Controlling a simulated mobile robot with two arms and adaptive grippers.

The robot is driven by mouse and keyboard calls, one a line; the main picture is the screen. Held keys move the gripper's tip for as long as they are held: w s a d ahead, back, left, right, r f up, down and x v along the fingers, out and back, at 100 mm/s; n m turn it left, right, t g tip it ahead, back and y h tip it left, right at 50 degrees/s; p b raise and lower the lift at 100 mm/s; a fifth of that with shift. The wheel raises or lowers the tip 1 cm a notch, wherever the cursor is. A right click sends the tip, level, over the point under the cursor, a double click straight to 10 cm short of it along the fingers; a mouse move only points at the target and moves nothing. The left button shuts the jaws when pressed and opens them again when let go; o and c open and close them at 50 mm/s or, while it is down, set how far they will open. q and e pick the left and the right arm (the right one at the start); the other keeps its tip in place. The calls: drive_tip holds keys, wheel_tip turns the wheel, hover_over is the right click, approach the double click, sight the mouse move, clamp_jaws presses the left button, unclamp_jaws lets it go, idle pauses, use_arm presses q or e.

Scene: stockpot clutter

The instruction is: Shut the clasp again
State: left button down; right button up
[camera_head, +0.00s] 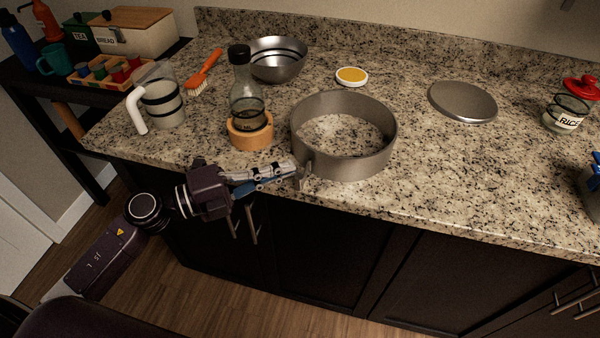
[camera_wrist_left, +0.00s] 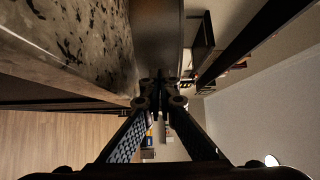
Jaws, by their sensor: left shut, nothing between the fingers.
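A grey metal ring (camera_head: 372,165), like the side of a springform pan, stands on the granite counter near its front edge. Its clasp (camera_head: 306,177) is a small pale metal piece at the ring's front left. My left gripper (camera_head: 294,170) is shut and empty, with its fingertips right at the clasp. Whether they touch it, and how far the clasp stands out, I cannot tell. In the left wrist view the closed fingertips (camera_wrist_left: 160,92) are before the ring's grey wall (camera_wrist_left: 157,40); the clasp is not clear there. My right gripper is out of view.
A glass bottle (camera_head: 244,82) in a wooden holder (camera_head: 250,135) stands close left of the ring. A clear jug (camera_head: 164,103), an orange brush (camera_head: 205,72) and a steel bowl (camera_head: 277,60) are beyond. A round metal disc (camera_head: 462,101) lies right; counter between is clear.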

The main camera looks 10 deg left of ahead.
sight(296, 190)
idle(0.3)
use_arm(q)
drive_tip(key=shift+s+d+p, duration=0.4)
drive_tip(key=shift+s, duration=0.15)
drive_tip(key=shift+s+d+p, duration=0.4)
drive_tip(key=shift+d+p, duration=0.05)
drive_tip(key=shift+d, duration=0.15)
drive_tip(key=shift+s+d+r+p, duration=0.1)
drive_tip(key=shift+d+p, duration=0.25)
drive_tip(key=shift+p, duration=0.05)
drive_tip(key=shift+s+d, duration=0.1)
drive_tip(key=shift+d, duration=0.2)
